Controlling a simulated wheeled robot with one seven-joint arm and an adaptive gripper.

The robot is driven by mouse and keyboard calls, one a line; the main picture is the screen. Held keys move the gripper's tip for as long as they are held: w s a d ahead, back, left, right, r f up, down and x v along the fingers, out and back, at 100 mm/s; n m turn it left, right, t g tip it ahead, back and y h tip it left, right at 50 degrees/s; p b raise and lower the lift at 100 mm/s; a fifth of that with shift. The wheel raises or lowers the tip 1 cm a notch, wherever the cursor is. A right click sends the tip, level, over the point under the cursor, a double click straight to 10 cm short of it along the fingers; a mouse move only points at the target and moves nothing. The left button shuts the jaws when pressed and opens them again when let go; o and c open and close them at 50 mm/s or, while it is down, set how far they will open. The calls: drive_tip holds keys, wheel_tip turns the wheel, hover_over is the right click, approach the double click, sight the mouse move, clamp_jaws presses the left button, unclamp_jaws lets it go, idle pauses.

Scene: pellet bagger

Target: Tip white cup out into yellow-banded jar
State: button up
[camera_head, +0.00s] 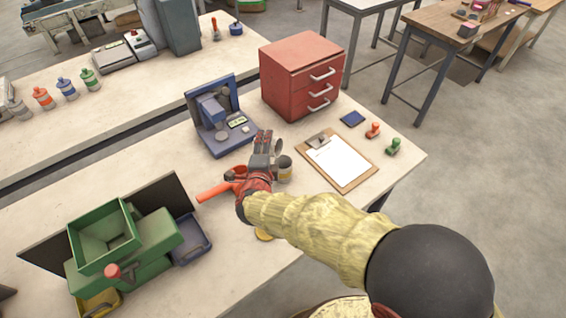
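My gripper (262,143), grey with red parts, is over the middle of the near bench and points toward the back. Its fingers look close together, but I cannot tell whether they are open or shut, or hold anything. A small grey jar with a yellowish band low on its side (285,174) stands upright just right of the gripper, its dark open mouth up; the gripper partly overlaps it. I cannot make out a white cup; the gripper and arm may hide it.
An orange-red scoop-like thing (215,191) lies left of the gripper. A blue press-like device (218,120) stands behind it. A red drawer cabinet (298,75), a clipboard (340,160) and two stamps are to the right. A green hopper machine (125,245) stands front left.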

drive_tip(key=shift+r, duration=0.1)
drive_tip(key=shift+s+d+f+m+t+b, duration=0.15)
drive_tip(key=shift+f+m+t+b, duration=0.15)
drive_tip(key=shift+b, duration=1.2)
drive_tip(key=shift+w+d+f+m+t+b, duration=0.15)
drive_tip(key=shift+m+b, duration=0.25)
drive_tip(key=shift+b, duration=1.1)
drive_tip(key=shift+s+d+r+m+t+y+b, duration=0.25)
drive_tip(key=shift+m+y+b, duration=0.3)
drive_tip(key=shift+b, duration=2.05)
drive_tip(key=shift+s+d+r+m+t, duration=0.1)
drive_tip(key=shift+d+r+m+t, duration=0.1)
drive_tip(key=shift+r+m+t, duration=0.35)
drive_tip(key=shift+s+d+r+m+t+y, duration=0.15)
drive_tip(key=shift+d+m+t, duration=0.1)
drive_tip(key=shift+m, duration=0.45)
drive_tip(key=shift+s+d+f+m+t+y, duration=0.1)
drive_tip(key=shift+d+m+t, duration=0.15)
drive_tip(key=shift+m, duration=0.45)
drive_tip(key=shift+w+a+n+g, duration=0.25)
drive_tip(key=shift+a+n+g, duration=0.25)
drive_tip(key=shift+n, duration=0.5)
drive_tip(key=shift+w+a+f+n+g, duration=0.15)
drive_tip(key=shift+a+f+n+g, duration=0.1)
drive_tip(key=shift+f+n+g, duration=0.5)
drive_tip(key=shift+r, duration=0.25)
